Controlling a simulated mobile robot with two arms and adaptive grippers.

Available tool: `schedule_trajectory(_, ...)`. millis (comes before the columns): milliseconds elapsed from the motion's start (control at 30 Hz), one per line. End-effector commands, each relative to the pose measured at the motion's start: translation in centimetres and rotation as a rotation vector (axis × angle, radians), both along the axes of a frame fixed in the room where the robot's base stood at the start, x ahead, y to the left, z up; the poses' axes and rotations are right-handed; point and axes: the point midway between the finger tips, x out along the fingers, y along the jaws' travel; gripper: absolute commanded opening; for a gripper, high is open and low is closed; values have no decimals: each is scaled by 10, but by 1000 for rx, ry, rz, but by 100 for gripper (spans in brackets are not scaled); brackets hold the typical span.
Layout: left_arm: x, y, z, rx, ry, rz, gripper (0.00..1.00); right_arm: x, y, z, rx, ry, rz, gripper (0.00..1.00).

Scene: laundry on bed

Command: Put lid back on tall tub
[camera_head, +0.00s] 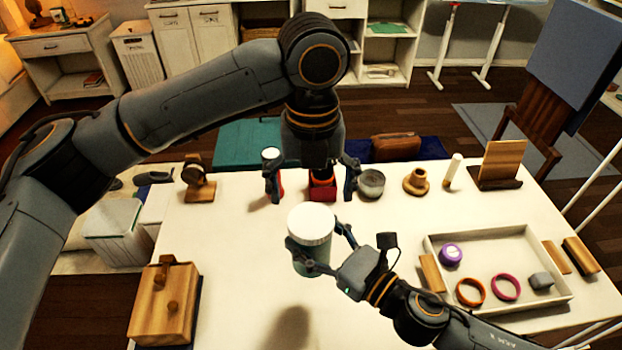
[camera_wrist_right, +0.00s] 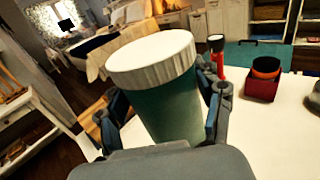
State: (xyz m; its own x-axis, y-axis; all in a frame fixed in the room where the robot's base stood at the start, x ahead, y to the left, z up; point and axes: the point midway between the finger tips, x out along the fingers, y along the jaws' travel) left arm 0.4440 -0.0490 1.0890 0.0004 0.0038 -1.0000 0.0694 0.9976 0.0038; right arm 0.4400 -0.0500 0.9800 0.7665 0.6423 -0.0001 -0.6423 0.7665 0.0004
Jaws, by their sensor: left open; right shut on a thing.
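The tall tub (camera_head: 312,262) is a green cylinder with a white ribbed lid (camera_head: 311,223) sitting on its top. My right gripper (camera_head: 322,252) is shut around the tub's sides, below the lid. A shadow lower on the table suggests that the tub is held above the surface. In the right wrist view, the green tub (camera_wrist_right: 172,108) stands between both fingers and the white lid (camera_wrist_right: 150,58) covers its mouth; whether it is fully seated I cannot tell. My left gripper (camera_head: 311,188) is open beyond the tub, pointing down around a small red box.
The red box (camera_head: 322,192) and a red flashlight (camera_head: 271,155) stand by my left fingers. A grey jar (camera_head: 371,184) and wooden spool (camera_head: 416,182) are farther right. A white tray (camera_head: 432,250) holds rings and small items. A wooden box (camera_head: 160,310) is at left. The front middle is clear.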

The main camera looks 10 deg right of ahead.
Motion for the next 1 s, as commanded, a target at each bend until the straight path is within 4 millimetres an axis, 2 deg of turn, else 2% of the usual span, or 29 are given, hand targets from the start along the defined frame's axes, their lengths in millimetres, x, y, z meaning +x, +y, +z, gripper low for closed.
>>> schedule_trajectory(700, 0, 1, 17, -2, -7, 1436, 92, 0, 0, 1, 1, -2, 0, 0)
schedule_trajectory(900, 0, 1, 21, -3, -6, 1775, 92, 0, 0, 1, 1, -1, 0, 0)
schedule_trajectory(1000, 0, 1, 23, -2, -5, 1889, 92, 0, 0, 1, 0, -1, 0, 0)
